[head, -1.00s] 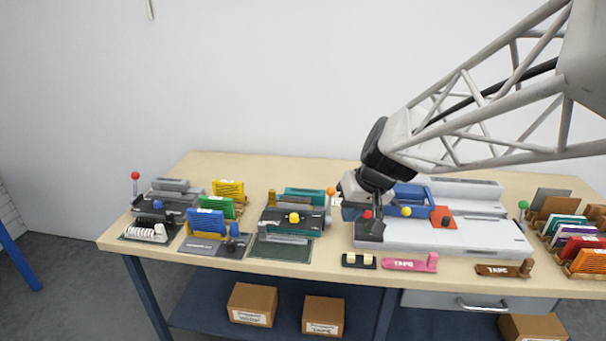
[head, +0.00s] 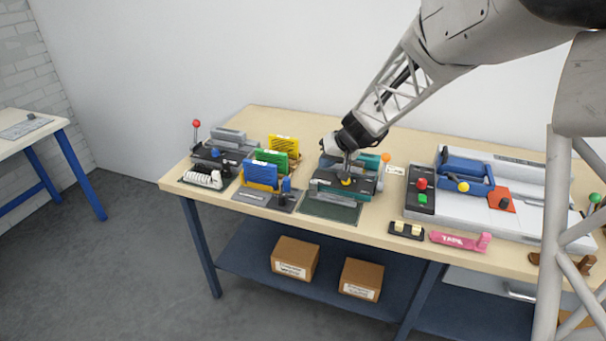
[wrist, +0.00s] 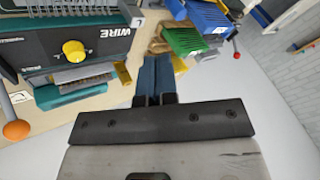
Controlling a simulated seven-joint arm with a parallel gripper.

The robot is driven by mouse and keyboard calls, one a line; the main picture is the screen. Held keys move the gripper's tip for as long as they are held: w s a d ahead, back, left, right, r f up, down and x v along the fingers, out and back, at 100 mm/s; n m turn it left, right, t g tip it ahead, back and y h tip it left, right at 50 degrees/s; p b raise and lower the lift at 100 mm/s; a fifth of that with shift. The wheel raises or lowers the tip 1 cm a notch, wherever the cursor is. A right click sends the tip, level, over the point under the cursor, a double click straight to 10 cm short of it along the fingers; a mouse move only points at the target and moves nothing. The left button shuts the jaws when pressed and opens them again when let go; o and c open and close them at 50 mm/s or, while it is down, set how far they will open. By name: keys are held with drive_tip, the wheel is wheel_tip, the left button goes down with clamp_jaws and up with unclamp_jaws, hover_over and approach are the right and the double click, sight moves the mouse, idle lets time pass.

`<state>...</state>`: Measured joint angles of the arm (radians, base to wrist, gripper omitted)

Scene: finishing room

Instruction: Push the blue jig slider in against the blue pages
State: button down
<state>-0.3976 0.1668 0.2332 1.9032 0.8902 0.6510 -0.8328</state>
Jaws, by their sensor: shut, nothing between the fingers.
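The blue pages (head: 260,174) stand upright in a grey jig base (head: 262,199) at the left middle of the bench. The blue jig slider (head: 287,186) stands at the right end of that jig, with a small gap seeming to show between it and the pages. My gripper (head: 347,170) is to the right of the jig, over the dark wire machine by its yellow knob (head: 346,181). In the wrist view my gripper's fingers (wrist: 155,75) are together and empty. Blue pages (wrist: 208,18) show beyond them; I cannot make out the slider there.
Green pages (head: 271,160) and yellow pages (head: 284,147) stand behind the blue ones. A punch machine with a red-ball lever (head: 196,124) stands left. The wire machine (wrist: 60,45) fills the wrist view's upper left. A grey machine with a blue carriage (head: 466,172) stands right.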

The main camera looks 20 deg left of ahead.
sight(286, 185)
drive_tip(key=a+f, duration=0.1)
drive_tip(key=w+a+f, duration=0.1)
drive_tip(key=a, duration=0.1)
drive_tip(key=w+a+f, duration=0.1)
drive_tip(key=shift+w+a+f, duration=0.1)
drive_tip(key=shift+a+f, duration=0.05)
drive_tip(key=shift+a, duration=0.05)
drive_tip(key=shift+x, duration=4.95)
drive_tip(key=shift+a, duration=0.15)
drive_tip(key=shift+a, duration=0.15)
drive_tip(key=shift+a, duration=0.65)
